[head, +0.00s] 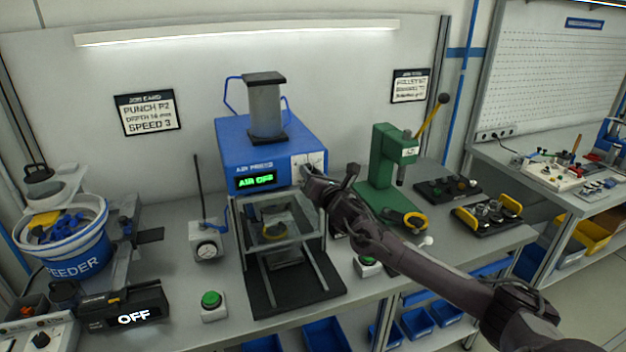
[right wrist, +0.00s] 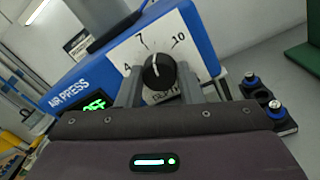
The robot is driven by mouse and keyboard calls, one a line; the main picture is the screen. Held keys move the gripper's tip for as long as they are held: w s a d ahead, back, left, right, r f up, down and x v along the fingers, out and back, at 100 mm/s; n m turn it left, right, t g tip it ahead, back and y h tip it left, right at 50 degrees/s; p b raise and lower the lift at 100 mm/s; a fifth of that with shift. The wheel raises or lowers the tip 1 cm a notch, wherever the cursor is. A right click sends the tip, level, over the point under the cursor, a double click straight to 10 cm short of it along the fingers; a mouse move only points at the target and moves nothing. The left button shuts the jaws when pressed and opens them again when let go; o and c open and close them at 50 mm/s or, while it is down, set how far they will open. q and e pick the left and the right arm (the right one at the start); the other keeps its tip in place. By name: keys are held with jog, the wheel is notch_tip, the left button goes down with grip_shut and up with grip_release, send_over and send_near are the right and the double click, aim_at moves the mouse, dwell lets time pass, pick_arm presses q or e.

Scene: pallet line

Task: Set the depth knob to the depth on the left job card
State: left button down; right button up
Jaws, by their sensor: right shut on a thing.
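The blue air press (head: 250,150) stands at the middle of the bench; its display reads AIR OFF. The black depth knob (right wrist: 158,72) sits on a white dial plate marked 4, 7 and 10 in the right wrist view. Its white pointer line points up, between 7 and 10. My right gripper (right wrist: 158,88) is shut on the knob, one finger on each side. In the head view my right gripper (head: 308,180) covers the knob. The left job card (head: 148,114) reads PUNCH P2, a depth in mm too small to read surely, and SPEED 3. My left gripper is not in view.
A green hand press (head: 385,165) with a yellow lever stands right of my arm. A gauge box (head: 206,243) and green button (head: 211,299) sit left of the press. The feeder bowl (head: 65,250) is at far left. A second card (head: 409,86) hangs at right.

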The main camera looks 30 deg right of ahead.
jog(key=shift+f+m+h+b, duration=0.1)
jog(key=shift+m+h+b, duration=0.2)
jog(key=shift+m+b, duration=2.9)
jog(key=m+p, duration=0.2)
jog(key=shift+m, duration=0.4)
jog(key=o, duration=1)
jog(key=shift+c, duration=0.2)
jog(key=shift+s, duration=0.1)
